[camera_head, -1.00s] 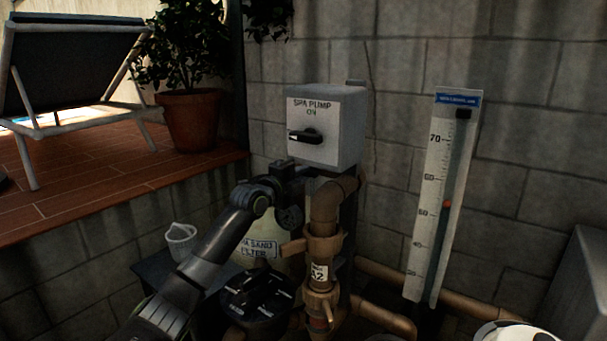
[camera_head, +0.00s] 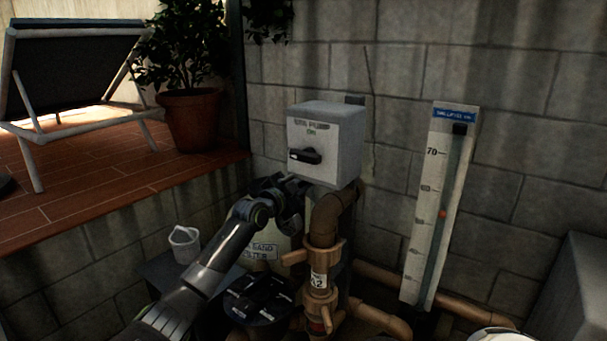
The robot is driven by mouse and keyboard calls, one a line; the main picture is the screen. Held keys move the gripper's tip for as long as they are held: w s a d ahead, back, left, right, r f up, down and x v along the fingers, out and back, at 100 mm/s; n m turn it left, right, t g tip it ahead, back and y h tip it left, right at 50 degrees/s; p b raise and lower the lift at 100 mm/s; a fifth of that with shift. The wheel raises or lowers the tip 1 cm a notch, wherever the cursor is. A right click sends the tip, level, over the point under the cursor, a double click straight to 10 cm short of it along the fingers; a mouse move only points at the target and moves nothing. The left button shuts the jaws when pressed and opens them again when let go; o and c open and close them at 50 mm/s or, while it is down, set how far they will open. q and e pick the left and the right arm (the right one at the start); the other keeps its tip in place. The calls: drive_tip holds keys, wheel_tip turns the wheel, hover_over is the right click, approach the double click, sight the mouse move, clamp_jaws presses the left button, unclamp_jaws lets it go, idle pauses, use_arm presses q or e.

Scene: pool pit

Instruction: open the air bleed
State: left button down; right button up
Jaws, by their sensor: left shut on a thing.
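My left arm reaches in from the lower left. Its gripper (camera_head: 293,192) is just under the grey SPA PUMP switch box and left of the brown pipe elbow (camera_head: 330,210). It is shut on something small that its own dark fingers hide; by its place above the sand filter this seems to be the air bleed. The pale sand filter (camera_head: 262,251) with its label shows in part behind my forearm and the pipe. The air bleed itself cannot be made out. My right gripper does not show.
The switch box (camera_head: 342,150) with a black knob hangs right above my gripper. Brown pipework with a valve (camera_head: 320,258) stands close on its right. A black multiport valve (camera_head: 262,298) is below, a white basket (camera_head: 184,243) at left.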

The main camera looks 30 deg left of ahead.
use_arm(q)
drive_tip(key=n+p, duration=0.3)
drive_tip(key=n, duration=0.3)
drive_tip(key=shift+r, duration=0.1)
drive_tip(key=n+p, duration=0.1)
drive_tip(key=n, duration=0.1)
drive_tip(key=shift+n+p, duration=0.3)
drive_tip(key=shift+n, duration=0.1)
drive_tip(key=shift+f+n, duration=0.2)
drive_tip(key=shift+n, duration=0.2)
drive_tip(key=c, duration=1.3)
unclamp_jaws()
drive_tip(key=shift+r, duration=0.1)
